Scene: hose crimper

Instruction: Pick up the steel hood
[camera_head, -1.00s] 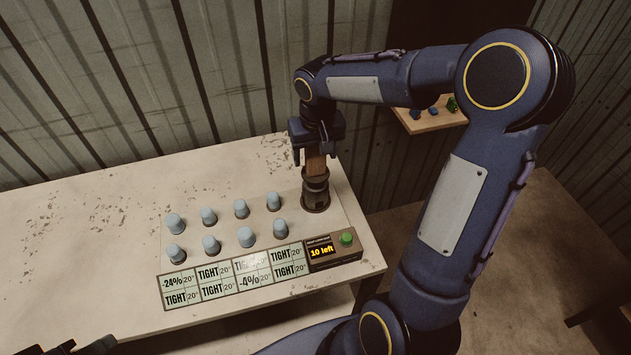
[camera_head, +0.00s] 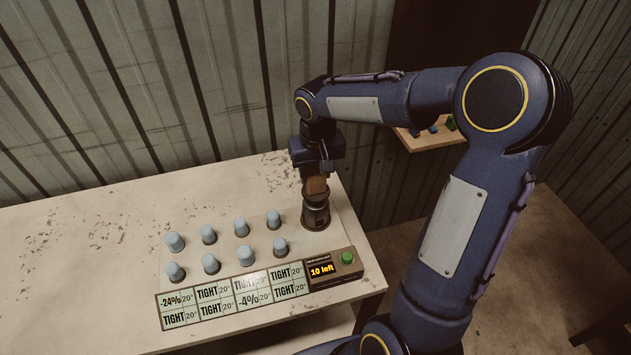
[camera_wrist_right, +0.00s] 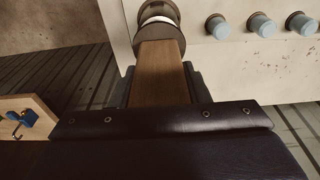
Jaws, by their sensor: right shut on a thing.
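The steel hood (camera_head: 315,208) is a dark, squat metal cylinder with a brown wooden handle (camera_head: 316,186) standing up from it. It is upright at the back right corner of the worktable. My right gripper (camera_head: 315,172) is above it and shut on the wooden handle. The right wrist view shows the handle (camera_wrist_right: 160,78) running from between the fingers to the round hood (camera_wrist_right: 155,37), with a pale round part by it at the top edge. What is under the hood is hidden. My left gripper is out of view.
The pale worktable (camera_head: 75,250) carries two rows of blue-grey capped pegs (camera_head: 241,228) left of the hood. In front are a label panel (camera_head: 233,292) and a box with a green button (camera_head: 347,257) reading "10 left". A corrugated wall (camera_head: 150,80) stands close behind.

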